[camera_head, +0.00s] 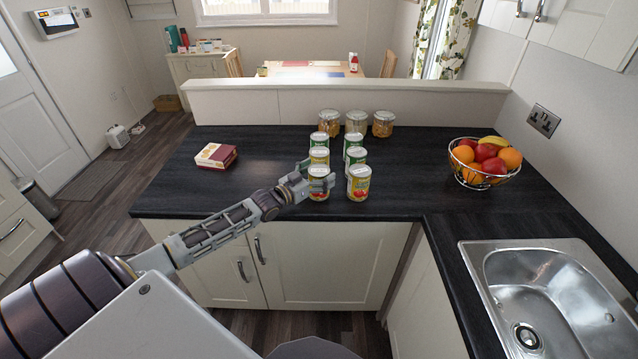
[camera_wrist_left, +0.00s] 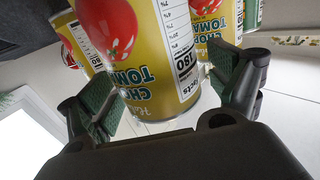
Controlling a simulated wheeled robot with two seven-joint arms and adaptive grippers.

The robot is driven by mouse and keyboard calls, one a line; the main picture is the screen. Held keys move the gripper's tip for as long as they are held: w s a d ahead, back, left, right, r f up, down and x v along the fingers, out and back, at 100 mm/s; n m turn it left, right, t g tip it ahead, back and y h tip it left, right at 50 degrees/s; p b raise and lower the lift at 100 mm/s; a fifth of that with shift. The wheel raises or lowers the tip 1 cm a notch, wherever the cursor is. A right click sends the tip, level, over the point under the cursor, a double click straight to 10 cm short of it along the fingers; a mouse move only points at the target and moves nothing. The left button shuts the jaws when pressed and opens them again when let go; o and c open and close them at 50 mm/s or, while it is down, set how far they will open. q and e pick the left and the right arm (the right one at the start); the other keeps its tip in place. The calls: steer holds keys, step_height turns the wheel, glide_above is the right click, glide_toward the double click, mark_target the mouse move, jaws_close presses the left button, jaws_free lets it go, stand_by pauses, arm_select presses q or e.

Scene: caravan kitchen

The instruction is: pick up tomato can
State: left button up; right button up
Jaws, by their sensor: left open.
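Yellow tomato cans with red tomatoes on their labels stand upright on the dark counter. The front-left tomato can (camera_head: 319,193) is at my left gripper (camera_head: 318,177). The left gripper is open, with its fingers on either side of this can. In the left wrist view the can (camera_wrist_left: 150,55) fills the space between the two dark finger pads (camera_wrist_left: 168,95), upside down in the picture. I cannot tell whether the pads touch it. The front-right tomato can (camera_head: 358,184) stands close beside it. My right gripper is not in view.
Several more cans stand behind in two columns, including a green one (camera_head: 353,141). Glass jars (camera_head: 356,122) stand at the back by the low partition. A red and cream box (camera_head: 216,156) lies at left. A wire fruit bowl (camera_head: 484,180) and a sink (camera_head: 545,285) are at right.

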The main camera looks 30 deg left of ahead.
arm_select(q)
steer(key=shift+r, duration=0.1)
steer(key=c, duration=1.5)
steer(key=shift+o, duration=0.2)
steer(key=shift+r, duration=0.1)
steer(key=shift+r, duration=4.95)
